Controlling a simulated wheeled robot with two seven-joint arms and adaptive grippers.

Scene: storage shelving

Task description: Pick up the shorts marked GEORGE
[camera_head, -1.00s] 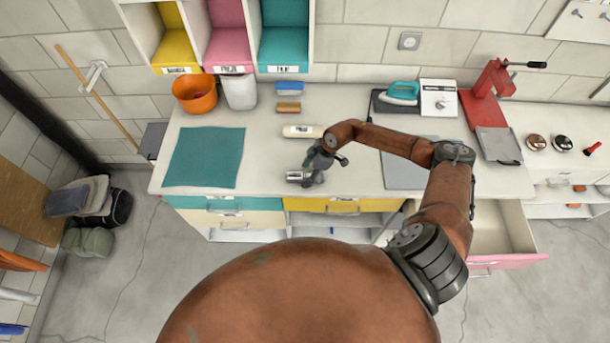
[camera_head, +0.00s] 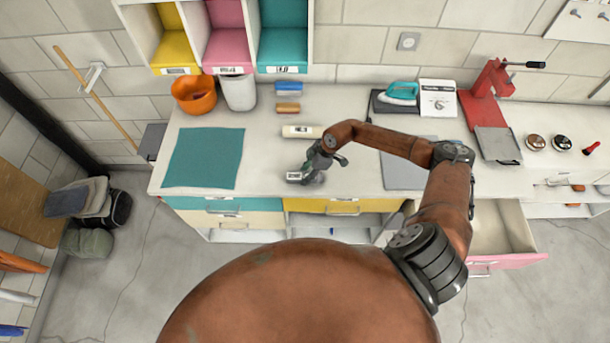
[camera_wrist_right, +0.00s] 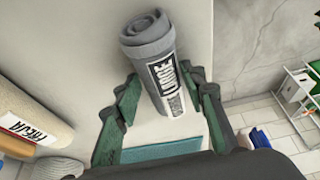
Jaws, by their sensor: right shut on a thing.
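The shorts marked GEORGE appear as a grey rolled bundle (camera_wrist_right: 150,50) with a black-and-white label in the wrist view. The label's lettering is steeply angled and only partly readable. My right gripper (camera_wrist_right: 165,95) is shut on the roll, with a green-grey finger on each side. In the head view the gripper (camera_head: 312,172) is over the front part of the white counter, and the roll's labelled end (camera_head: 294,177) shows at its left. Whether the roll still touches the counter is unclear. My left gripper is not in view.
A cream roll with a label (camera_head: 302,131) lies just behind the gripper. A teal mat (camera_head: 205,158) lies at left. Yellow, pink and teal cubbies (camera_head: 228,50) stand at the back. A pink-fronted drawer (camera_head: 505,262) is open at right. An iron (camera_head: 402,92) stands behind.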

